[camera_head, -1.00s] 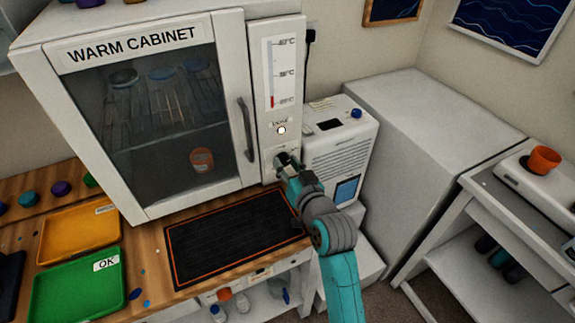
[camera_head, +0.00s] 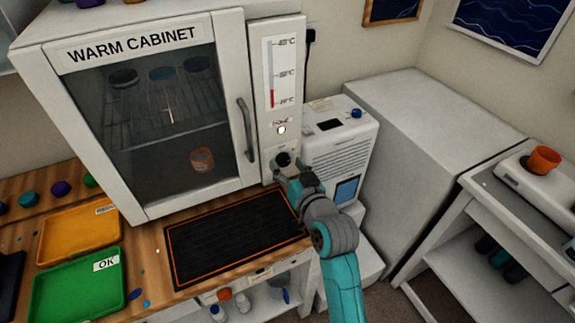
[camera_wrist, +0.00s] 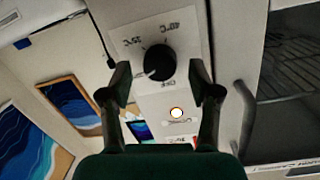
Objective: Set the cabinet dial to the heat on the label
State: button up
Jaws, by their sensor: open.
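The warm cabinet (camera_head: 150,130) stands on the wooden bench with its glass door shut. My gripper (camera_head: 285,174) is open just in front of the dial. In the wrist view its fingers (camera_wrist: 162,88) are spread either side of the knob, apart from it. A thermometer strip (camera_head: 283,72) shows a short red column.
A small lamp (camera_head: 281,130) glows white above the dial. The door handle (camera_head: 246,130) is left of the dial, a white machine (camera_head: 342,150) right. A black mat (camera_head: 235,250) lies below.

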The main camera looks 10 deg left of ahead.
jog(key=v, duration=1.1)
jog(key=shift+s, duration=0.25)
jog(key=shift+d, duration=0.1)
jog(key=s+d+f+m+t+h, duration=0.1)
jog(key=s+d+f+m+h, duration=0.35)
jog(key=s+d+f, duration=1.1)
jog(key=s+d+r+h, duration=0.2)
jog(key=s, duration=1)
jog(key=s+d+r+h, duration=0.2)
jog(key=s, duration=0.9)
jog(key=shift+s+d+n, duration=0.3)
jog(key=shift+s+n, duration=0.1)
jog(key=shift+n, duration=0.05)
